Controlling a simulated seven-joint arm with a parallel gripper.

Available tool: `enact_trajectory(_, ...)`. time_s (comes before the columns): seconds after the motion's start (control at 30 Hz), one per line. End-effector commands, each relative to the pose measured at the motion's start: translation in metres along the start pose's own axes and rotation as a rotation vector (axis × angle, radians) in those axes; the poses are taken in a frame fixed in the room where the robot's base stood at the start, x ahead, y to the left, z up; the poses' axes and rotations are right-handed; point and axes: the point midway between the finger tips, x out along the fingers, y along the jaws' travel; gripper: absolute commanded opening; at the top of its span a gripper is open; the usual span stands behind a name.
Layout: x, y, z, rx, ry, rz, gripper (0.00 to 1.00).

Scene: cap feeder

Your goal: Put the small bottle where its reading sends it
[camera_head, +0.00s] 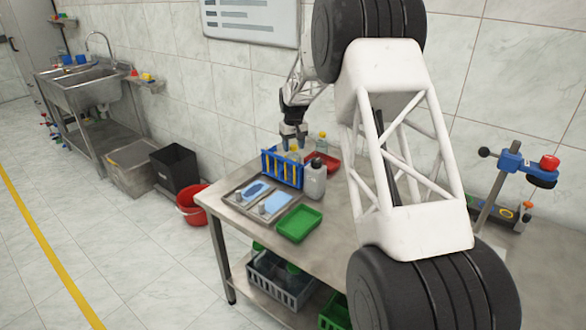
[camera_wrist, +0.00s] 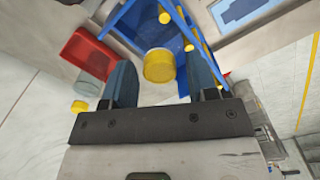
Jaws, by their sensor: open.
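My gripper (camera_head: 293,138) points down over the back of the metal table (camera_head: 330,240), beside the blue rack. In the wrist view my gripper (camera_wrist: 161,80) is open, with its fingers on either side of a bottle's yellow cap (camera_wrist: 158,66). Gaps show between cap and fingers; the bottle's body is hidden under it. Another small bottle with a yellow cap (camera_head: 322,141) stands by the red tray (camera_head: 324,162); a yellow cap (camera_wrist: 79,106) also shows near that tray in the wrist view. A panel (camera_head: 258,200) with two blue areas lies in front of the rack; no reading is legible.
The blue rack (camera_head: 270,168) with yellow parts stands close to my gripper. A green tray (camera_head: 299,223) lies at the table's front. A blue stand with a red knob (camera_head: 549,162) is at the right.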

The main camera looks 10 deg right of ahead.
Motion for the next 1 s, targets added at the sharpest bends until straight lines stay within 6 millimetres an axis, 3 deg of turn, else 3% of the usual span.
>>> enact_trajectory(0.07, 0.0, 0.0, 0.0, 0.0, 0.0, 0.0, 0.52)
enact_trajectory(0.33, -0.0005, 0.0, -0.0001, 0.0, 0.0, 0.0, 0.13)
enact_trajectory(1.0, -0.0047, 0.0035, -0.0021, 0.0, 0.0, 0.0, 0.12)
